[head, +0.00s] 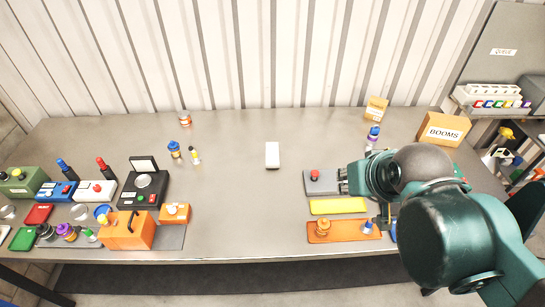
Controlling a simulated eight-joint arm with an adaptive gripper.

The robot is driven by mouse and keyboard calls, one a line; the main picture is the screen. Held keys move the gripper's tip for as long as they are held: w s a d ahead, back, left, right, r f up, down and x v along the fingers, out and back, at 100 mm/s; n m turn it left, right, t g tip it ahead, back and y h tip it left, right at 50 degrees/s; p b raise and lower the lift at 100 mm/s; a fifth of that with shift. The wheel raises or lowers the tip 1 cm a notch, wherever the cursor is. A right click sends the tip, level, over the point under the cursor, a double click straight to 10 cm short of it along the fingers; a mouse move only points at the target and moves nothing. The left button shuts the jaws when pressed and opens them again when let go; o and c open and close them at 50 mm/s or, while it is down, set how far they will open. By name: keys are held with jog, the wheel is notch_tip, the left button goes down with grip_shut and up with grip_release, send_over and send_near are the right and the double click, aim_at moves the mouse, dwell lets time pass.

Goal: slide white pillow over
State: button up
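A small white oblong thing (272,155), the only thing here that could be the white pillow, lies alone on the middle of the grey table. It looks smooth and block-like. My gripper (343,180) is to the right of it and nearer the front, clearly apart from it. Its fingertips point left, by the right edge of a grey mat. The fingers are small and partly hidden by my wrist, so I cannot tell whether they are open or shut.
A red-topped item (315,175) sits on the grey mat (325,189), close to my fingertips. A yellow mat (337,206) and an orange tray (345,236) lie nearer the front. Bottles (174,150) stand left of the white thing; devices crowd the left end. The table around the white thing is clear.

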jog(key=shift+w, duration=0.1)
grip_shut()
jog(key=w+a+f+n+g+b, duration=0.15)
jog(key=w+n, duration=0.35)
jog(key=w, duration=0.7)
jog(key=w+a+n+g, duration=0.2)
jog(key=w+n, duration=0.2)
jog(key=w, duration=0.7)
jog(key=w+a+f+n+g, duration=0.2)
jog(key=w+f+n, duration=0.2)
jog(key=w+f, duration=0.6)
jog(key=w+a+f+n+g+b, duration=0.1)
jog(key=w+f+n, duration=0.4)
jog(key=w+f, duration=0.5)
jog(key=shift+w+a+f+g, duration=0.15)
jog(key=shift+w+a+g, duration=0.15)
jog(key=shift+a, duration=0.3)
